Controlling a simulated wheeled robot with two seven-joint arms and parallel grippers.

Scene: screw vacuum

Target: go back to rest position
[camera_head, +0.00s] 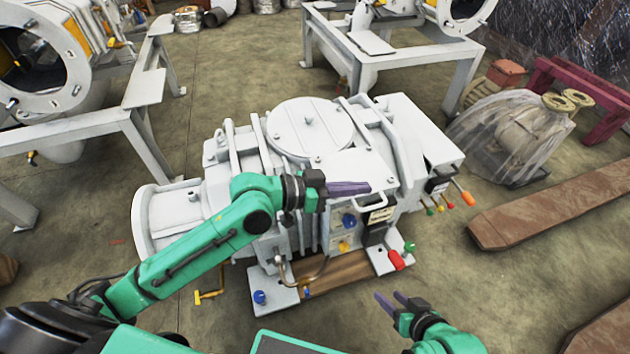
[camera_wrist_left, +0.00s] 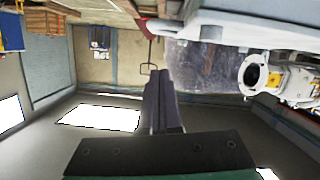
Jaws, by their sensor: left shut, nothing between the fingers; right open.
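The white vacuum machine (camera_head: 310,160) stands on the floor in the middle of the head view, with a round lid on top. My left gripper (camera_head: 362,187) is shut and empty in front of the machine's upper face; whether it touches cannot be told. Its purple fingers also show closed together in the left wrist view (camera_wrist_left: 158,85). My right gripper (camera_head: 392,303) is open and empty at the bottom of the head view, in front of and below the machine.
White frames with large round openings stand at the back left (camera_head: 100,115) and back right (camera_head: 395,50). A plastic-wrapped unit (camera_head: 520,135) and a brown beam (camera_head: 550,205) lie to the right. Small colored levers (camera_head: 455,197) stick out from the machine.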

